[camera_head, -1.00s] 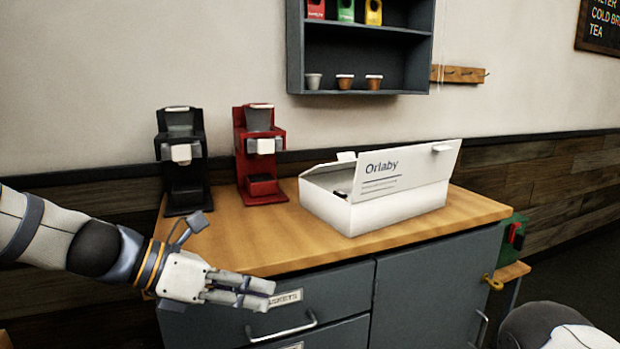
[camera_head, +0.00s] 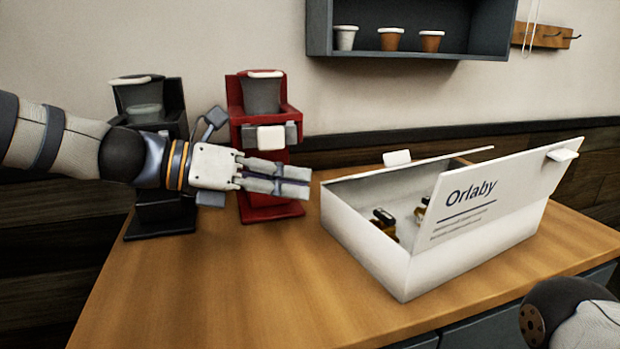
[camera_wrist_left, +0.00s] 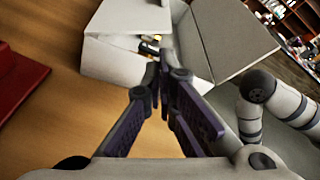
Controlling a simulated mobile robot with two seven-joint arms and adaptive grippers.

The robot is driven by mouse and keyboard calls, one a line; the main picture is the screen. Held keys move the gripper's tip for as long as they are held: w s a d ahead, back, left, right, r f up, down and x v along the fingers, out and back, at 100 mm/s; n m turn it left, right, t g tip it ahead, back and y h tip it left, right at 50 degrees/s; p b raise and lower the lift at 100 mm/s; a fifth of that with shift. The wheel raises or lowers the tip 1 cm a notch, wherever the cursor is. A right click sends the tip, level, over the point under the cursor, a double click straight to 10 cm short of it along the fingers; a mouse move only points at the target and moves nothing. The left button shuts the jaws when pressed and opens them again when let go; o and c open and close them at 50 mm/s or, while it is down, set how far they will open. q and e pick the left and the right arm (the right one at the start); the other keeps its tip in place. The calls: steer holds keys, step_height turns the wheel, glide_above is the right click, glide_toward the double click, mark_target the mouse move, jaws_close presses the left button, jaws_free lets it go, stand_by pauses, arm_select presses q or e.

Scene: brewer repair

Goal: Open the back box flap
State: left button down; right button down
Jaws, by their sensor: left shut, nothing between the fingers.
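The white box (camera_head: 370,255) marked "Orlaby" stands on the wooden counter. Its lettered front flap (camera_head: 500,200) is raised and leans outward. The back flap (camera_head: 415,168) lies at a low slant along the far side, with a small white tab (camera_head: 397,158) beyond it. Small dark and amber items (camera_head: 384,220) show inside. My left gripper (camera_head: 306,182) is shut and empty, left of the box and in front of the red brewer. In the left wrist view, its fingertips (camera_wrist_left: 158,65) point towards the box (camera_wrist_left: 112,62). My right gripper is out of view; only part of that arm shows.
The red brewer (camera_head: 262,95) stands just behind my left gripper, and a black brewer (camera_head: 150,95) is behind that forearm. A grey wall shelf (camera_head: 480,30) with pots hangs above. The counter (camera_head: 230,290) is clear in front and left of the box.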

arm_select(q)
steer(key=x, duration=0.8)
steer(key=shift+f+b, duration=0.25)
steer(key=shift+b, duration=0.2)
steer(key=shift+w, duration=0.2)
